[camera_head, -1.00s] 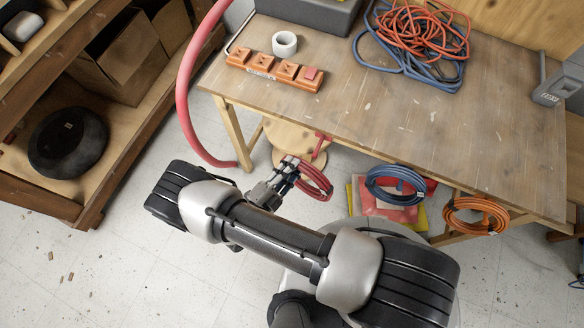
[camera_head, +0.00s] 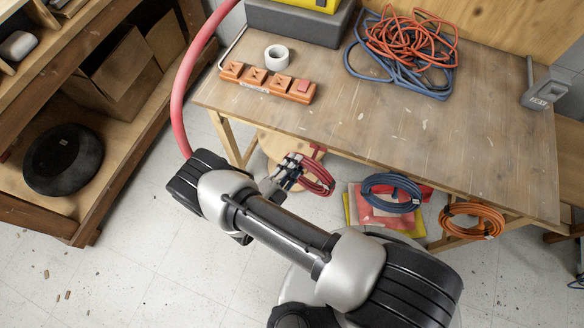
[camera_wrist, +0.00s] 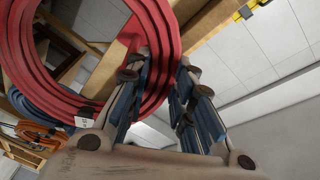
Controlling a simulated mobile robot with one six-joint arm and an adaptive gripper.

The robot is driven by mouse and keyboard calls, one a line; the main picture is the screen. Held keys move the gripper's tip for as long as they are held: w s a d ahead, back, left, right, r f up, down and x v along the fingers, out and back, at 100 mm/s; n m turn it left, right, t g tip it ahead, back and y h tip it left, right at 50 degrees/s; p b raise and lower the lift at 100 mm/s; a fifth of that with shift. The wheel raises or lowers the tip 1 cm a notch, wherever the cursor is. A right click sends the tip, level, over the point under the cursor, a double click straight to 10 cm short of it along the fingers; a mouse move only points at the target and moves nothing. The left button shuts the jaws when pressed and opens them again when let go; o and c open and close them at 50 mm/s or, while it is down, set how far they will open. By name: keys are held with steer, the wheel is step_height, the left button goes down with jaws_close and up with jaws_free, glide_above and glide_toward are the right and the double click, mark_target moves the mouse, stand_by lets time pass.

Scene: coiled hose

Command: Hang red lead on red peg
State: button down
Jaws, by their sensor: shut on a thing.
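The red lead (camera_head: 321,181) is a coiled ring, held in the air below the table's front edge. My gripper (camera_head: 297,168) is shut on its left side. In the wrist view the red coil (camera_wrist: 98,92) fills the upper left and passes between my fingers (camera_wrist: 165,68). The red peg (camera_head: 317,150) shows at the table's front edge, just above the coil in the head view. The coil overlaps the area below the peg; I cannot tell if they touch.
A blue coil (camera_head: 391,204) and an orange coil (camera_head: 473,232) hang along the table front (camera_head: 440,165) to the right. A round wooden stool (camera_head: 275,146) stands below. A thick red hose (camera_head: 178,100) curves down at the left. Shelves (camera_head: 28,212) stand far left.

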steer(key=shift+w+d, duration=0.25)
steer(key=shift+w, duration=0.4)
steer(key=shift+w+d, duration=0.2)
steer(key=shift+w, duration=0.4)
steer(key=shift+w+d, duration=0.25)
steer(key=shift+w, duration=0.4)
steer(key=shift+w+d+f+b, duration=0.2)
steer(key=shift+w+f+b, duration=0.45)
steer(key=shift+f+b, duration=0.3)
steer(key=c, duration=1.3)
jaws_free()
steer(key=shift+d, duration=0.1)
